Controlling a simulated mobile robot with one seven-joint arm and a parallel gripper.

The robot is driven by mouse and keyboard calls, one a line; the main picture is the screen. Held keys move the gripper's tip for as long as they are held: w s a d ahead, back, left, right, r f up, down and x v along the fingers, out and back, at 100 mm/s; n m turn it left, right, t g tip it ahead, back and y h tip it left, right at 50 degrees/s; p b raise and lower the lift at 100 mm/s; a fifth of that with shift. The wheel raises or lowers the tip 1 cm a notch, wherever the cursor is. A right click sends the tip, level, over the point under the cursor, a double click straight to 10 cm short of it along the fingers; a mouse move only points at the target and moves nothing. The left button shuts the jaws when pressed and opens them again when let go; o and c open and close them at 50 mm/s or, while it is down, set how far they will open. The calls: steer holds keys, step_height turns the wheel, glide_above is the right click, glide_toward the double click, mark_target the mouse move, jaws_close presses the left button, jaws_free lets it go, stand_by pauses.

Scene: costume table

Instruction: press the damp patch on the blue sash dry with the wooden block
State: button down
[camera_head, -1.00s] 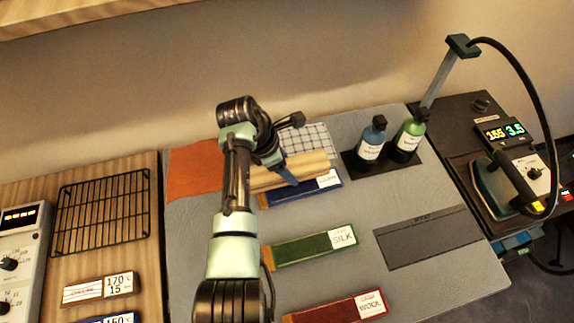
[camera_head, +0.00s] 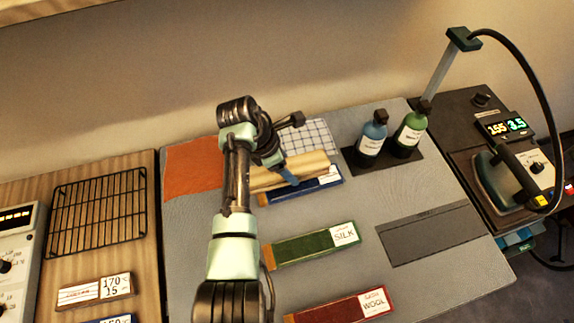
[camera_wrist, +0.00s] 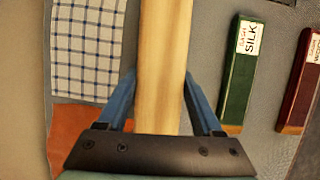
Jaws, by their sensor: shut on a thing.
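The wooden block (camera_head: 312,164) is pale, long and held lengthwise over the blue sash. In the wrist view the block (camera_wrist: 165,60) runs between the two blue fingers. My gripper (camera_head: 288,174) is shut on it; the gripper also shows in the wrist view (camera_wrist: 160,100). The blue sash (camera_head: 305,188) lies flat on the grey mat, with a white label at its right end and its front edge showing below the block. The block covers its back part in the head view. I cannot see a damp patch, nor tell whether the block touches the sash.
On the grey mat (camera_head: 200,240) lie a green SILK sash (camera_head: 300,247), a red WOOL sash (camera_head: 335,308), a checked cloth (camera_head: 318,135) and an orange cloth (camera_head: 192,165). Blue (camera_head: 372,135) and green (camera_head: 410,130) bottles stand behind right. An iron (camera_head: 495,180) rests far right, a wire rack (camera_head: 98,212) left.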

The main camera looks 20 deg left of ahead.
steer(key=shift+f+b, duration=2.05)
steer(key=shift+b, duration=0.2)
steer(key=shift+f+b, duration=0.3)
steer(key=shift+f, duration=0.5)
steer(key=shift+w+d+b, duration=0.3)
steer(key=shift+d, duration=0.2)
steer(key=shift+w+d+b, duration=0.25)
steer(key=shift+w+d, duration=0.05)
steer(key=shift+d, duration=0.2)
steer(key=shift+s+a, duration=0.15)
steer(key=shift+a, duration=0.05)
steer(key=shift+s+a+p, duration=0.15)
steer(key=shift+a+p, duration=0.1)
steer(key=shift+p, duration=0.05)
steer(key=shift+s+a+p, duration=0.3)
steer(key=shift+s+a, duration=0.15)
steer(key=shift+a, duration=0.15)
steer(key=shift+r+p, duration=0.1)
steer(key=shift+p, duration=0.25)
steer(key=shift+w+r, duration=0.1)
steer(key=shift+r, duration=0.85)
